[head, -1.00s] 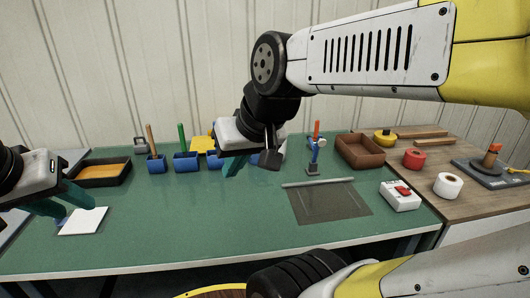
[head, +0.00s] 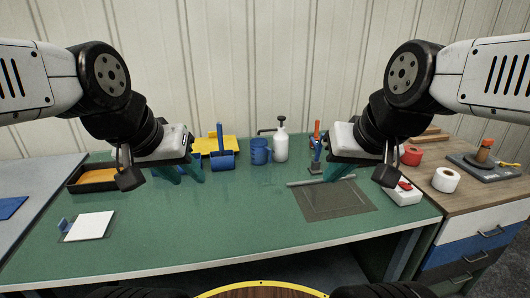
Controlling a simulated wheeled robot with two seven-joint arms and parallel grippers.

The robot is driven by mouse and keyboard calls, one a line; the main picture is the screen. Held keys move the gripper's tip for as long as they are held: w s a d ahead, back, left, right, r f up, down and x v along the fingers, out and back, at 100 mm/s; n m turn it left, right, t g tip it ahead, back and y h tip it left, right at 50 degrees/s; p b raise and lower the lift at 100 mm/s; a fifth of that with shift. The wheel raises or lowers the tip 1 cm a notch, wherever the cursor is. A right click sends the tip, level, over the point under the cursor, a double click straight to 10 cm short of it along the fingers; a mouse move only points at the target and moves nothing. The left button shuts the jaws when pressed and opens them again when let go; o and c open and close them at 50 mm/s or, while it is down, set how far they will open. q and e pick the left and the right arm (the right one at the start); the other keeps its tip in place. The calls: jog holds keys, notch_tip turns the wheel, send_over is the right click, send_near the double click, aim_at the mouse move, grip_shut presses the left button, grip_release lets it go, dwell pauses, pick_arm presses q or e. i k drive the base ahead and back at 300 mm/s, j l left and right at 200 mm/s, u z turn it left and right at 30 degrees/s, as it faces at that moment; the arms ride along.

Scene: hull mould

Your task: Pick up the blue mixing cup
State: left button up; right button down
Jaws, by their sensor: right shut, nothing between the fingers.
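The blue mixing cup (head: 260,152) stands upright near the back of the green bench, its handle showing on the right. Nothing covers it. My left gripper (head: 181,174) is to the left of the cup, over the back left of the bench; its teal fingers look apart, with nothing seen between them. My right gripper (head: 336,172) is to the right of the cup, above the grey mat's back edge, shut and empty. Neither gripper touches the cup.
A blue bin (head: 222,162) stands just left of the cup, a white pump bottle (head: 281,146) just right. A yellow item (head: 205,145) lies behind the bin. A grey mat (head: 333,201) and a white pad (head: 89,226) lie flat. The bench's front middle is clear.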

aim_at(259, 148)
jog(key=i+l+u, duration=0.3)
jog(key=l+u, duration=0.3)
jog(key=i+l+u, duration=0.1)
jog(key=l+u, duration=0.2)
jog(key=l, duration=0.1)
